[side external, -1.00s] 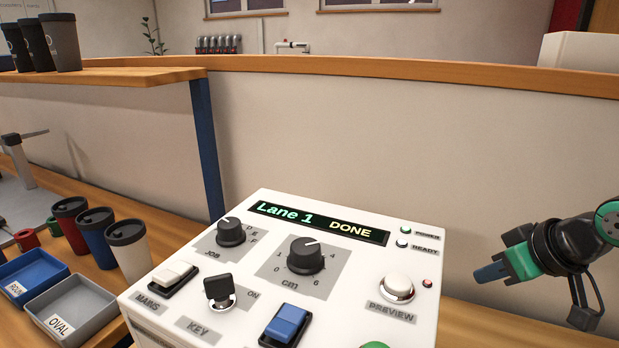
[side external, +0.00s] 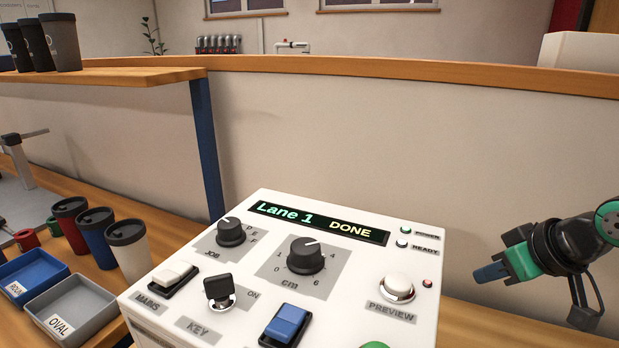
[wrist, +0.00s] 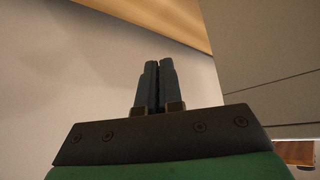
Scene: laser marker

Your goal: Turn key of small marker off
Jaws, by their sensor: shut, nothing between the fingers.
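The small marker is a white control box (side external: 190,255) in the side external view. Its black key (side external: 219,291) stands at the lower left of the panel, above the KEY label and left of the ON label. The display (side external: 320,222) reads "Lane 1 DONE". Lamps show beside POWER (side external: 405,230) and READY (side external: 403,243). My gripper (side external: 478,274) is right of the box, apart from it and far from the key. It is shut and empty; the wrist view shows its two dark fingers (wrist: 153,66) together.
The panel also holds a JOB knob (side external: 231,232), a cm knob (side external: 305,256), a white MAINS switch (side external: 173,279), a blue switch (side external: 286,325) and a PREVIEW button (side external: 397,287). Lidded cups (side external: 128,248) and trays (side external: 70,310) stand left of the box. A wall runs behind.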

